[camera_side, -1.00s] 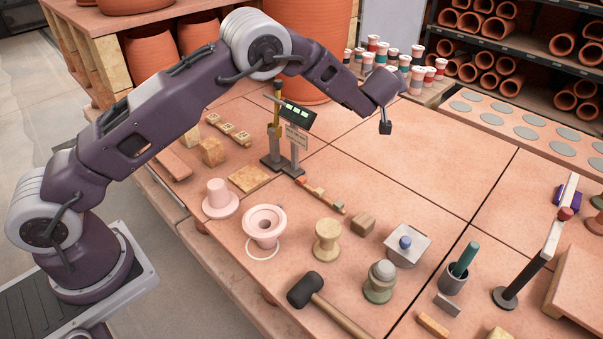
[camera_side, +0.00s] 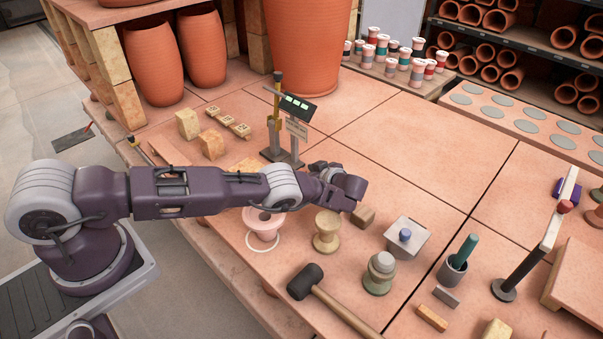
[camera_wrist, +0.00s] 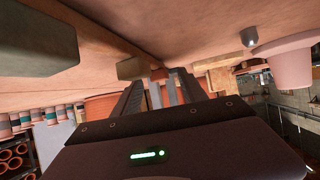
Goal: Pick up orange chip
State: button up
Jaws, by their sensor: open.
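My gripper (camera_wrist: 160,82) shows in the wrist view with its two long dark fingers apart, low over the terracotta-coloured table. Just beyond the fingertips sit a small tan block (camera_wrist: 131,68) and a small reddish-orange piece (camera_wrist: 158,73). The reddish piece may be the orange chip, but it is too small to be sure. Nothing clearly sits between the fingers. In the side view my wrist covers the spot where the row of small coloured pieces lay, so the chip and the fingertips are hidden there.
Near my wrist in the side view stand a pink funnel-shaped piece (camera_side: 264,228), a tan spool (camera_side: 327,232) and a brown block (camera_side: 362,217). The scale stand (camera_side: 275,133) is behind. A mallet (camera_side: 306,282) lies in front. The table behind right is clear.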

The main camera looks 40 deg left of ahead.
grip_shut()
jog(key=shift+r, duration=0.1)
